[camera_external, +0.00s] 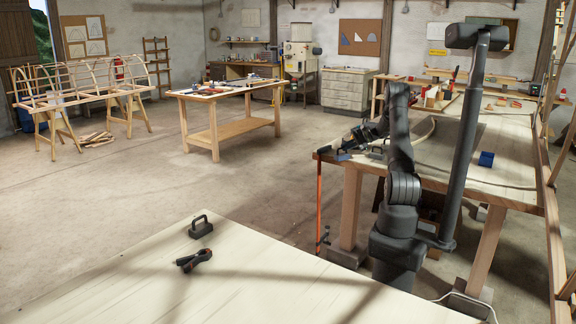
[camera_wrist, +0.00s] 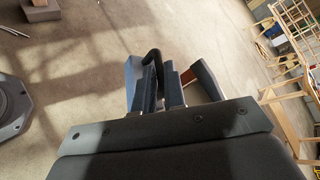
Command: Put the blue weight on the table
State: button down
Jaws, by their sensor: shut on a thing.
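My gripper (camera_external: 357,136) is at the left end of the long bench on the right. In the wrist view my gripper (camera_wrist: 163,85) is shut on a black looped handle (camera_wrist: 152,58). A blue face shows beside this handle, which I take for the blue weight (camera_wrist: 132,80); its body is mostly hidden by the jaws. In the external view a small dark-blue block with a handle, apparently the blue weight (camera_external: 342,155), shows just below the jaws near the bench corner. I cannot tell whether it touches the bench. The pale near table (camera_external: 120,285) lies in front.
A black weight (camera_external: 201,228) and a black clamp (camera_external: 194,260) lie on the near table, whose right part is clear. A blue box (camera_external: 487,159) stands on the long bench (camera_external: 510,190). An orange bar clamp (camera_external: 319,210) hangs at the bench's left corner. Open floor lies left.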

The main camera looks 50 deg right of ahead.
jog(key=s+d+r+m+t+h, duration=0.1)
jog(key=s+d+r+m+h, duration=0.15)
jog(key=d+r, duration=0.2)
jog(key=s+d+r+m+t+h, duration=0.2)
jog(key=d+r+m+h, duration=0.1)
jog(key=d, duration=0.2)
jog(key=s+d+r+m+g+h, duration=0.1)
jog(key=s+d+m+h, duration=0.3)
jog(key=s+d, duration=0.45)
jog(key=s+d+r+m+h, duration=0.25)
jog(key=s+d+h, duration=0.2)
jog(key=s, duration=0.75)
jog(key=shift+m, duration=0.3)
jog(key=shift+w+d+f, duration=0.35)
jog(key=shift+w+f, duration=1.5)
jog(key=shift+f, duration=0.15)
jog(key=shift+w+d+f, duration=0.35)
jog(key=shift+w+f, duration=1.55)
jog(key=shift+f, duration=0.1)
jog(key=shift+w+d+f, duration=0.35)
jog(key=shift+w+f, duration=1.5)
jog(key=shift+f, duration=0.15)
jog(key=c, duration=1.5)
grip_release()
jog(key=shift+f, duration=0.1)
